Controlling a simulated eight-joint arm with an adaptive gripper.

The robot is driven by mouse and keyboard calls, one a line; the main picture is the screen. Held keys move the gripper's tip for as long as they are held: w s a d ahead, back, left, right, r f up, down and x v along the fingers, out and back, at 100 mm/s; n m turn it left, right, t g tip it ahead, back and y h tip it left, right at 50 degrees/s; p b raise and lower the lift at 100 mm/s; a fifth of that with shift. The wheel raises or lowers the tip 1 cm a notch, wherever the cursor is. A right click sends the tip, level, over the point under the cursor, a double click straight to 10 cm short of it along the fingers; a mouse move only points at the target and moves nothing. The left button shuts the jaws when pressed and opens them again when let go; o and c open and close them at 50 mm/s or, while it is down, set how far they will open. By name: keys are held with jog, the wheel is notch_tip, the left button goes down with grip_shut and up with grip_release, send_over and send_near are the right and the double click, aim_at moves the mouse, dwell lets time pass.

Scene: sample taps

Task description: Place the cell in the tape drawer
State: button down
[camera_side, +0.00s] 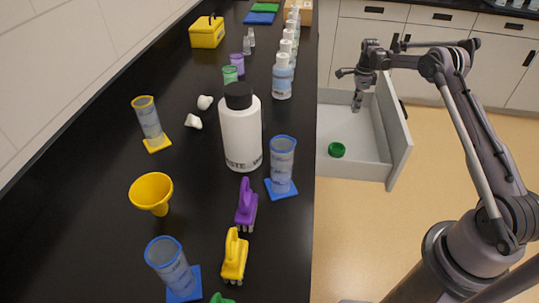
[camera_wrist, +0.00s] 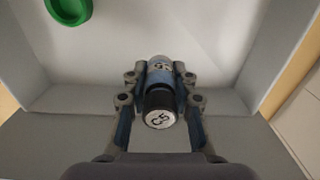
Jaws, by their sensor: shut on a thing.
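My gripper (camera_wrist: 160,80) is shut on the cell (camera_wrist: 159,104), a small cylinder with a black end marked C5 and a blue and pale body. The fingers hold it from both sides. In the side view my gripper (camera_side: 357,102) points down over the far part of the open drawer (camera_side: 396,135); the cell is too small to make out there. The drawer is pale inside with grey walls. A green ring, like a roll of tape, (camera_side: 336,150) lies on its floor nearer the side camera. It also shows at the top left of the wrist view (camera_wrist: 69,10).
The black bench (camera_side: 110,220) left of the drawer holds a large white bottle (camera_side: 240,135), blue cylinders, a yellow funnel (camera_side: 151,190), clamps and a row of bottles. The drawer floor around the green ring is clear.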

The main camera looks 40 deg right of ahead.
jog(key=shift+w+a+f, duration=0.35)
jog(key=shift+w+f, duration=0.25)
jog(key=shift+f, duration=0.45)
jog(key=shift+w+a+f, duration=0.3)
jog(key=shift+w+f, duration=0.3)
jog(key=shift+f, duration=0.5)
jog(key=shift+w+a+f, duration=0.35)
jog(key=shift+w+f, duration=0.25)
jog(key=shift+f, duration=0.45)
jog(key=c, duration=1.1)
grip_release()
